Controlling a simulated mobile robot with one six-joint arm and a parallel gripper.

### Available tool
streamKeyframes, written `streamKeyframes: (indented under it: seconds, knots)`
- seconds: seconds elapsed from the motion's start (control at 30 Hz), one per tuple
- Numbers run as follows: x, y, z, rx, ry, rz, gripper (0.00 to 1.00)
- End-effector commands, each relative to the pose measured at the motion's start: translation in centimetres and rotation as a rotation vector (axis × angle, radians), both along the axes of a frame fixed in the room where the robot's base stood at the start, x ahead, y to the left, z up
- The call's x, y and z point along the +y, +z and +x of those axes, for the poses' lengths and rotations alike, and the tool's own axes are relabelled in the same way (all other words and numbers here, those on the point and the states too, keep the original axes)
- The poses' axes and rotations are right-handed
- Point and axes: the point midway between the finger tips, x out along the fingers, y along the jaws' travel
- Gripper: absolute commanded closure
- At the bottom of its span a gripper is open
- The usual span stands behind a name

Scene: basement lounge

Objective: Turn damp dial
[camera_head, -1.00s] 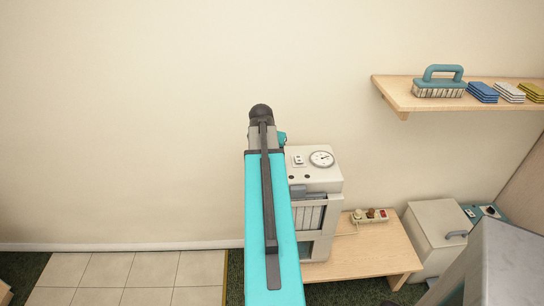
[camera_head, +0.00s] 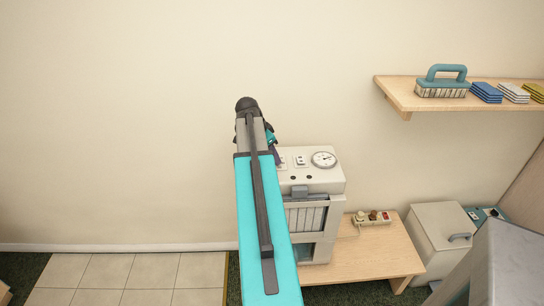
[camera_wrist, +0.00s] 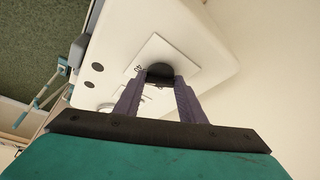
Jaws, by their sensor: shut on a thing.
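The damp dial (camera_wrist: 160,69) is a dark round knob on a square white plate (camera_wrist: 163,50) in the wrist view. The plate sits on the pale top of a cabinet-like machine (camera_head: 322,177). My gripper (camera_wrist: 161,82) is shut on the dial, one finger on each side of it. Small dark marks show beside the dial; I cannot read them. In the head view my arm and gripper (camera_head: 277,158) reach the left end of the machine's top and hide the dial.
The machine has a round gauge (camera_head: 324,159) and a small switch plate (camera_head: 301,160) on top. It stands on a low wooden bench (camera_head: 375,255) with a power strip (camera_head: 371,218). Wall space at left is clear.

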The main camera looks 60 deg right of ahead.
Motion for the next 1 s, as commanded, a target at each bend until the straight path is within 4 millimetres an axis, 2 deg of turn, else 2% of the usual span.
streamKeyframes:
  seconds: [0.47, 0.5, 0.57, 1.0]
  knots:
    - [-0.02, -0.11, -0.18, 0.003, -0.021, 0.001, 0.86]
    - [-0.02, -0.11, -0.18, 0.003, -0.021, 0.001, 0.57]
    - [-0.02, -0.11, -0.16, 0.002, -0.02, 0.001, 0.47]
    - [0.07, 0.21, 0.01, 0.0, -0.017, 0.0, 0.46]
